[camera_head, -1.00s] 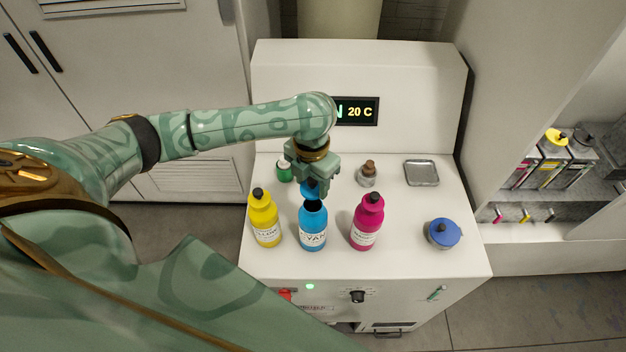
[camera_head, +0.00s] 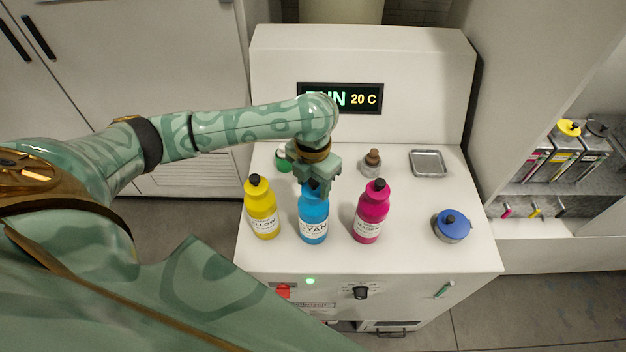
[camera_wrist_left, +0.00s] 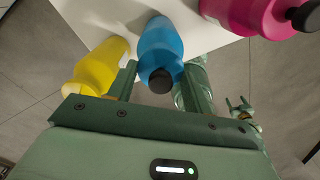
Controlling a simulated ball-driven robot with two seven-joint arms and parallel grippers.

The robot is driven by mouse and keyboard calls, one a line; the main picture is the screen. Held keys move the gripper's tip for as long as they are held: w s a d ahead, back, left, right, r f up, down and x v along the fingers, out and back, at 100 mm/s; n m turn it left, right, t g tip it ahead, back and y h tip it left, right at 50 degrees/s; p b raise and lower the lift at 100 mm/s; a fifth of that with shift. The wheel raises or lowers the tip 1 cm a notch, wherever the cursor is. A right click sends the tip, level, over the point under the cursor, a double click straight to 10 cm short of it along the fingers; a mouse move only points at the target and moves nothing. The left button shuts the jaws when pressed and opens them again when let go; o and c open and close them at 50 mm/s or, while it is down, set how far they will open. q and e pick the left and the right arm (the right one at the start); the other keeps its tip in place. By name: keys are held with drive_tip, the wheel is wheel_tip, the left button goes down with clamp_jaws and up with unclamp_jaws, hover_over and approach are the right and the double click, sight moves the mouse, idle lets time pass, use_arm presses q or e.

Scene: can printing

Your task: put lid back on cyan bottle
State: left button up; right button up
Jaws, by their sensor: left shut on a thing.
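The cyan bottle (camera_head: 313,226) stands upright on the white machine top, between the yellow and magenta bottles. My left gripper (camera_head: 315,185) is directly above it, fingers at its top. It is shut on the cyan lid, which the fingers mostly hide in the head view. In the left wrist view, the lid's black tip (camera_wrist_left: 160,81) shows between the fingers, in line with the cyan bottle (camera_wrist_left: 161,45). The lid appears to meet the neck; whether it is fully seated I cannot tell. A small green part (camera_wrist_left: 240,108), seemingly my right gripper, shows low at right; its jaws are unclear.
The yellow bottle (camera_head: 262,212) and magenta bottle (camera_head: 371,213) stand close on either side. A green jar (camera_head: 283,160), a brown-topped jar (camera_head: 372,162), a metal tray (camera_head: 428,164) and a blue-lidded pot (camera_head: 452,226) are also on the top.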

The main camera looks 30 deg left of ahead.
use_arm(q)
drive_tip(key=shift+p, duration=0.9)
idle(0.8)
drive_tip(key=shift+f+p, duration=0.15)
drive_tip(key=shift+p, duration=0.6)
idle(1.1)
drive_tip(key=o, duration=1.5)
wheel_tip(320, 180, up, 5)
drive_tip(key=p, duration=0.5)
drive_tip(key=shift+f+p, duration=0.15)
drive_tip(key=shift+p, duration=0.25)
drive_tip(key=shift+r+p, duration=0.95)
drive_tip(key=shift+r, duration=0.25)
